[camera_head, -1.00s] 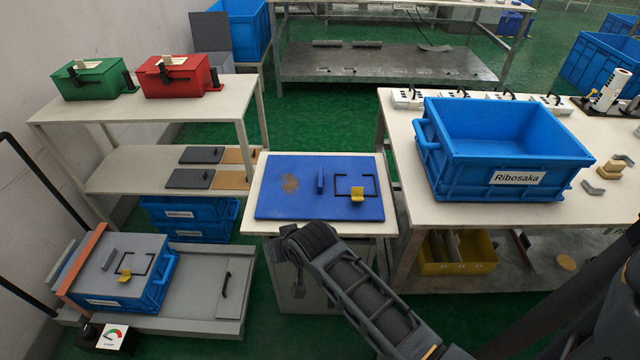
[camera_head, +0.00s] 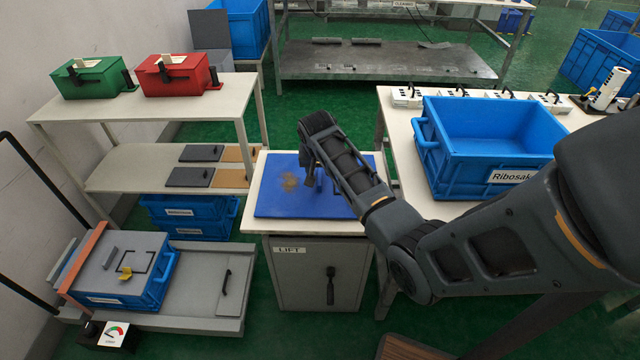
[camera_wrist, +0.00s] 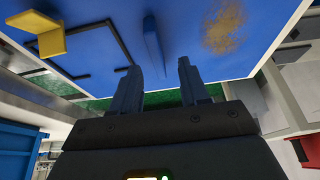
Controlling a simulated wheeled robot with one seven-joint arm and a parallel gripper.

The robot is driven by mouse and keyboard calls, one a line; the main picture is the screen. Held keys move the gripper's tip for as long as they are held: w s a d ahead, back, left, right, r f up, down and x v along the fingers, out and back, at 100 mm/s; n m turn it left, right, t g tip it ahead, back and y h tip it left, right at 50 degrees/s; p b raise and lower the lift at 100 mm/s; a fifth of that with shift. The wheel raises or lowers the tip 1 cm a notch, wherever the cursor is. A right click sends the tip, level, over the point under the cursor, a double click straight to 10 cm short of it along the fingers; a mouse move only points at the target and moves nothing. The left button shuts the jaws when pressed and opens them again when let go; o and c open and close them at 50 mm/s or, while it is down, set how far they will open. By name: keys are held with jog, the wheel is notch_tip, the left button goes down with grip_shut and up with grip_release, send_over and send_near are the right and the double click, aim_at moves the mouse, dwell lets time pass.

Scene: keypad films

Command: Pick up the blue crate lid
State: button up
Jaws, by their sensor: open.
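The blue crate lid (camera_head: 275,203) lies flat on the white-topped lift table in the head view. In the wrist view its blue surface (camera_wrist: 195,25) fills the upper part, with an upright blue handle (camera_wrist: 152,45), a brown smudge, a black outline and a yellow piece (camera_wrist: 50,40). My gripper (camera_wrist: 157,65) is open and empty; its two fingers point toward the handle, which shows between and beyond the tips. In the head view my gripper (camera_head: 309,178) is over the middle of the lid, and my arm hides the lid's right part. Contact with the handle cannot be told.
A large blue crate (camera_head: 486,150) labelled Ribosaka stands on the right table. A grey-lidded blue crate (camera_head: 120,270) sits on the low platform at left. Green (camera_head: 93,77) and red (camera_head: 175,74) boxes stand on the left shelf. The lift cabinet (camera_head: 318,277) is below the lid.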

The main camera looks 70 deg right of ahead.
aim_at(319, 175)
jog(key=shift+s+x, duration=0.1)
jog(key=shift+x, duration=0.95)
jog(key=shift+s+x, duration=0.15)
jog(key=shift+x, duration=0.95)
grip_shut()
